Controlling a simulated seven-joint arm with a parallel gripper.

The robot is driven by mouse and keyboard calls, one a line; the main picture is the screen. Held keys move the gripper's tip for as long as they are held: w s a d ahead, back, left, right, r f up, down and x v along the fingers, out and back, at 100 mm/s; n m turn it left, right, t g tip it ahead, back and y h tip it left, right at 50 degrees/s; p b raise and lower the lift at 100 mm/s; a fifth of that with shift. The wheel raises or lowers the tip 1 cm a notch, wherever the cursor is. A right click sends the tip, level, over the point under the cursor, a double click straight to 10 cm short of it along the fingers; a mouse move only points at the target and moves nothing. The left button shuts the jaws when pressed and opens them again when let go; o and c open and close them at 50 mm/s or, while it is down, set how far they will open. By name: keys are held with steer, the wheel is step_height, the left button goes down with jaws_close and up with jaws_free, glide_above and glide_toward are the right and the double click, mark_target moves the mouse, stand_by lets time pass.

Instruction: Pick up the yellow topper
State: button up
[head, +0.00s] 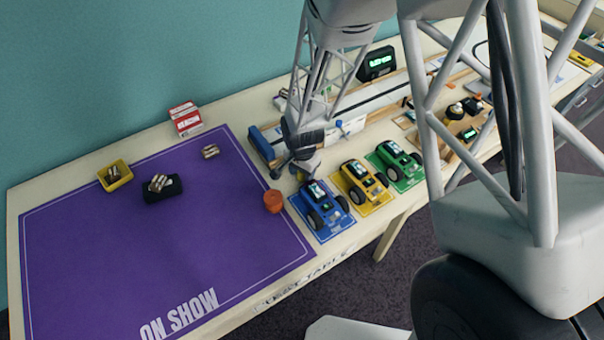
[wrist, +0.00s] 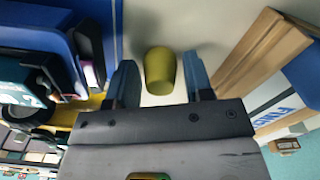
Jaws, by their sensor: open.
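The yellow topper (wrist: 159,72) is a small rounded yellow piece on the pale table top in the wrist view. My gripper (wrist: 162,82) is open, with one blue-grey finger on each side of the topper. A gap of table shows between each finger and the topper, so it is not held. In the head view my gripper (head: 301,170) is low over the table, behind the blue car and right of the purple mat. The topper is hidden behind my gripper there.
Blue (head: 319,205), yellow (head: 359,183) and green (head: 396,160) cars stand close to my gripper on coloured cards. An orange piece (head: 273,201) sits at the purple mat's (head: 200,250) right edge. A wooden rail (wrist: 262,55) lies right of the topper in the wrist view.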

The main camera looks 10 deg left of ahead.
stand_by(0.5)
steer(key=c, duration=0.7)
steer(key=shift+r, duration=0.1)
steer(key=shift+r, duration=4.95)
